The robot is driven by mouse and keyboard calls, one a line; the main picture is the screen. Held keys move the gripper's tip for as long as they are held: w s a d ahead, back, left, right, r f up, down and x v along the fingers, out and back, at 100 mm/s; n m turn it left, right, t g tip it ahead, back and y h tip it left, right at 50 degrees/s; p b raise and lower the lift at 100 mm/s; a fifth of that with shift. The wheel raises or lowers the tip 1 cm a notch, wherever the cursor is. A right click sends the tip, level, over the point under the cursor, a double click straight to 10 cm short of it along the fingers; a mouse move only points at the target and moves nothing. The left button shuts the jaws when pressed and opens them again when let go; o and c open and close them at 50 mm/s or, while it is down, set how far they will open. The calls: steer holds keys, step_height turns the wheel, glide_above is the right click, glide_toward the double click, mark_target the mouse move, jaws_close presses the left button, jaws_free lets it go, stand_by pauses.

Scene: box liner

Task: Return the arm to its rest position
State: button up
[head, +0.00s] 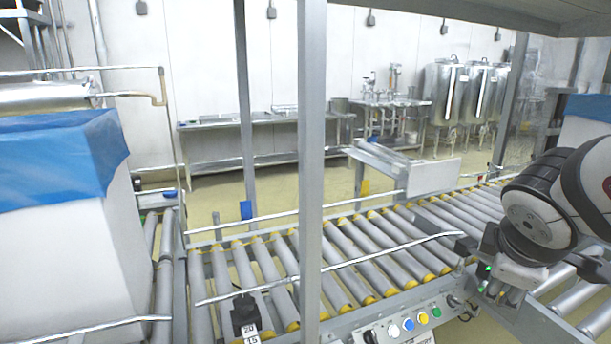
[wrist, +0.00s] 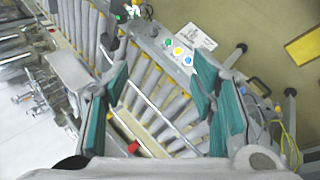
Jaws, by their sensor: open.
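My gripper (wrist: 158,88) is open in the wrist view, with its two teal-padded fingers wide apart and nothing between them. Beyond the fingers are conveyor rollers, seen from above. In the head view my arm is at the right edge, in front of the roller conveyor (head: 345,262). I cannot make out the fingers clearly in that view.
A white box (head: 75,265) with a blue liner (head: 60,160) stands on rollers at the left. Another blue liner (head: 588,107) shows at the far right, partly behind my arm. A grey post (head: 311,150) rises at the centre. The conveyor's middle is empty.

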steer(key=s+a+m+g+y, duration=0.25)
steer(key=s+a+m, duration=0.3)
steer(key=s, duration=0.55)
steer(key=s+a+m+g+y, duration=0.25)
steer(key=s+a+m, duration=0.3)
steer(key=s, duration=0.55)
step_height(320, 180, up, 17)
steer(key=n+t+p, duration=0.1)
steer(key=t+p, duration=0.2)
steer(key=p, duration=1.3)
steer(key=shift+w+a, duration=0.3)
steer(key=shift+a, duration=0.1)
steer(key=shift+d, duration=0.1)
